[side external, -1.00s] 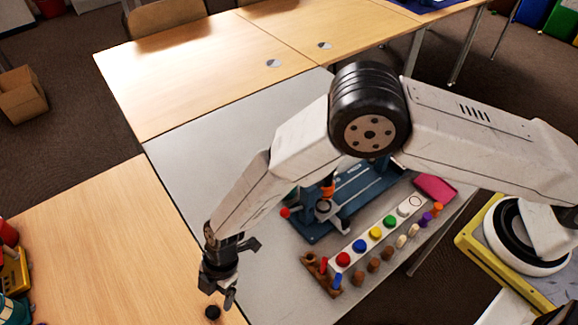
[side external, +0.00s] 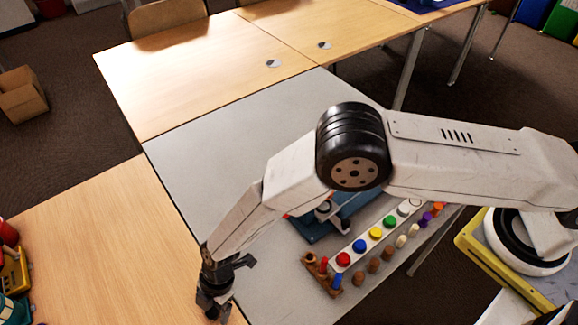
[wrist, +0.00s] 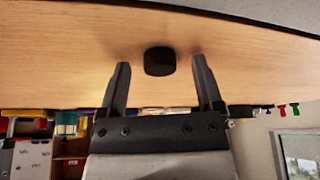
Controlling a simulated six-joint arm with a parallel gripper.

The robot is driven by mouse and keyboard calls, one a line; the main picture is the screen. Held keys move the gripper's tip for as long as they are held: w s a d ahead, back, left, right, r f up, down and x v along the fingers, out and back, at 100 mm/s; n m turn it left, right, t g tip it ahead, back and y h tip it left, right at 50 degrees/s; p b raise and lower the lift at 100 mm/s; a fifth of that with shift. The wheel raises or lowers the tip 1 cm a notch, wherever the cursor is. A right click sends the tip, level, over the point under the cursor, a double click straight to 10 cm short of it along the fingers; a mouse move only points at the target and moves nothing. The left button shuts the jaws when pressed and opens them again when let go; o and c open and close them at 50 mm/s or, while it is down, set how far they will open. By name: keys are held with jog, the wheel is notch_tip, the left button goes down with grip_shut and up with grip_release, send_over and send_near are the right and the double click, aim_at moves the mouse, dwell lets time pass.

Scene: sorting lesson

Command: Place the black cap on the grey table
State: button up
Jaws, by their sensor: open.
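The black cap (wrist: 159,61) lies on the light wooden table. In the wrist view it sits between and slightly beyond the fingertips of my gripper (wrist: 161,66), with clear space to each finger. In the side view my gripper (side external: 216,308) is low over the wooden table, near its edge with the grey table, and hides most or all of the cap. The jaws are open and empty. The grey table (side external: 215,140) lies to the right of the wooden one, with a wide bare area at its far left.
On the grey table stand a white strip with coloured round pieces (side external: 375,233), several small pegs (side external: 373,265) and a blue fixture (side external: 312,231) partly behind my arm. More wooden tables (side external: 190,80) adjoin at the back. A yellow item (side external: 14,272) stands at the left edge.

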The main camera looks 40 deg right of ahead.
grip_shut()
jog(key=shift+r, duration=0.1)
dwell(0.5)
jog(key=shift+r, duration=0.7)
jog(key=s+d+r, duration=0.9)
jog(key=d+r, duration=0.1)
jog(key=r, duration=0.1)
jog(key=shift+s+r, duration=0.2)
jog(key=shift+s, duration=0.1)
jog(key=shift+d, duration=0.1)
